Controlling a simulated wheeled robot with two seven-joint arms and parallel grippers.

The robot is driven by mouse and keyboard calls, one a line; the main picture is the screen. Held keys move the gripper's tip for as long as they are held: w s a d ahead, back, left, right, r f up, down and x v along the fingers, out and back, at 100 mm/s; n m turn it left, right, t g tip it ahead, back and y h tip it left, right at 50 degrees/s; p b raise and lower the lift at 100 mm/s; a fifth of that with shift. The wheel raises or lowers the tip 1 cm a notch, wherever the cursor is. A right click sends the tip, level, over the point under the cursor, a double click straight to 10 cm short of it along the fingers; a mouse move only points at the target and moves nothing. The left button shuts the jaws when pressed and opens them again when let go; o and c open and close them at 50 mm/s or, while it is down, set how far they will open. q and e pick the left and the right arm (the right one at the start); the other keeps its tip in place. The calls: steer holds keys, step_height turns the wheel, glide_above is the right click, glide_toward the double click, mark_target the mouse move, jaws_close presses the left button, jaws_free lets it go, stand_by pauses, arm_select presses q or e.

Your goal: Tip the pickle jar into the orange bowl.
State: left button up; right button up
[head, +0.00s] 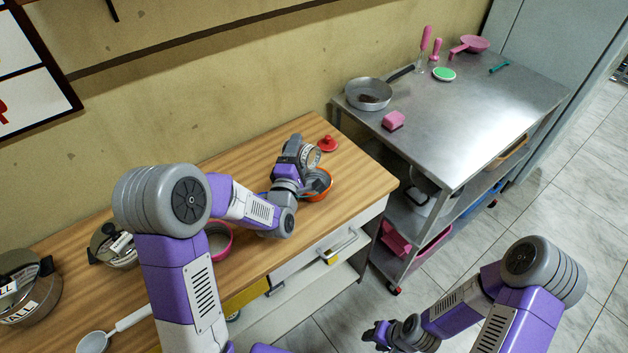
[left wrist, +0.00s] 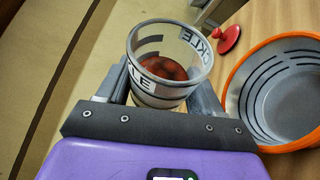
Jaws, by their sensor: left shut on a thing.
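The pickle jar (left wrist: 147,85) is a clear, open-topped jar with PICKLE lettering and dark reddish contents low inside. My left gripper (head: 304,153) is shut on it, with one finger on each side in the left wrist view (left wrist: 163,90). The jar also shows in the head view (head: 313,158), partly behind the gripper. The orange bowl (left wrist: 237,78) has a grey inside and stands on the wooden counter, just right of the jar. In the head view the bowl (head: 327,189) is partly hidden by my left arm. My right gripper (head: 382,336) is low, away from the counter; its jaw opening is unclear.
A red lid (head: 327,143) lies on the wooden counter (head: 358,172) behind the bowl. A pink bowl (head: 228,243) and lidded pots (head: 105,243) stand further left. A steel table (head: 470,110) on the right holds a pan (head: 367,94) and a pink sponge (head: 393,121).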

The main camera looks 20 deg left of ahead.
arm_select(q)
steer(key=shift+d+r+m+t+b, duration=0.2)
steer(key=shift+r+m+t+b, duration=0.2)
steer(key=shift+m+b, duration=0.65)
stand_by(1.3)
steer(key=shift+s+d+r+m+t+h+b, duration=0.2)
steer(key=shift+r+m+t+h, duration=0.1)
steer(key=shift+m, duration=0.4)
steer(key=shift+s+d+r+m+t+h+b, duration=0.1)
steer(key=shift+d+r+m+t+h, duration=0.15)
steer(key=shift+m, duration=0.4)
stand_by(3.5)
steer(key=shift+w+a, duration=0.1)
